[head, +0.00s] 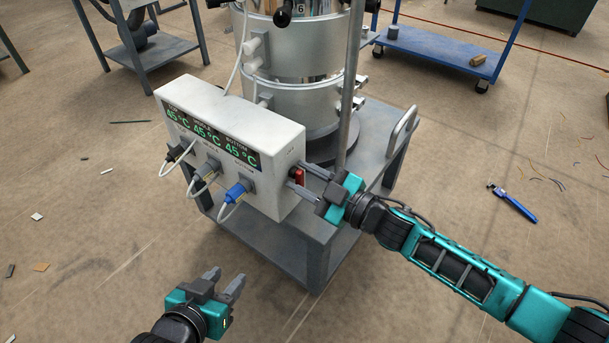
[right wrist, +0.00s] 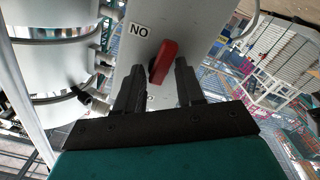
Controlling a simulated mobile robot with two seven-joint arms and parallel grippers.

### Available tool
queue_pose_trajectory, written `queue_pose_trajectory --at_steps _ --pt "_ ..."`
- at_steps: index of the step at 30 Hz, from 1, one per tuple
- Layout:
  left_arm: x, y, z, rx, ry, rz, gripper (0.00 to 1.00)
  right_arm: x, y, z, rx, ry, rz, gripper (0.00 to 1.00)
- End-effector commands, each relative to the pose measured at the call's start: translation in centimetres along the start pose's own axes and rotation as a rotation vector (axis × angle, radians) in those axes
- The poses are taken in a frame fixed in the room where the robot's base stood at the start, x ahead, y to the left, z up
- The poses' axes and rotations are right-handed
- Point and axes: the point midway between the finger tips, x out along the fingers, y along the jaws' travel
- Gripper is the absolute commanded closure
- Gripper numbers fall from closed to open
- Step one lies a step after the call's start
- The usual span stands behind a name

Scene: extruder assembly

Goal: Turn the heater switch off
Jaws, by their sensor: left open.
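The heater control box (head: 235,140) is white and sits on a grey cart, with three green displays each reading 45 °C. Its red heater switch (head: 299,176) is on the box's right side. My left gripper (head: 229,282) is open and empty, low in front of the cart.
A metal extruder barrel (head: 300,70) stands behind the box on the cart (head: 318,245). Cables with plugs, one blue (head: 237,192), hang from the box front. A blue cart (head: 440,45) stands behind. Blue-handled pliers (head: 514,203) and scraps lie on the floor.

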Motion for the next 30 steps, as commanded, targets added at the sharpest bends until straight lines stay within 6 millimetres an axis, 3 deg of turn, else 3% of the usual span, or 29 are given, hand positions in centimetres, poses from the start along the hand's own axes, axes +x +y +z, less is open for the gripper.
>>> queue_pose_trajectory --at_steps 3,10,14,30 --pt "0.0 0.0 0.0 0.000 -0.002 0.000 0.57 0.1 0.1 -0.2 0.001 0.004 0.001 0.52" --pt "0.0 0.0 0.0 0.000 -0.003 -0.001 0.57 0.0 0.1 -0.3 0.003 0.007 0.001 0.52" --pt "-0.2 -0.1 -0.3 0.000 -0.003 -0.001 0.57 -1.0 0.2 -0.3 0.004 0.005 0.002 0.52" --pt "-1.2 -0.1 -1.5 -0.001 0.000 -0.007 0.57 -11.4 0.1 -0.2 0.003 0.002 0.000 0.52"
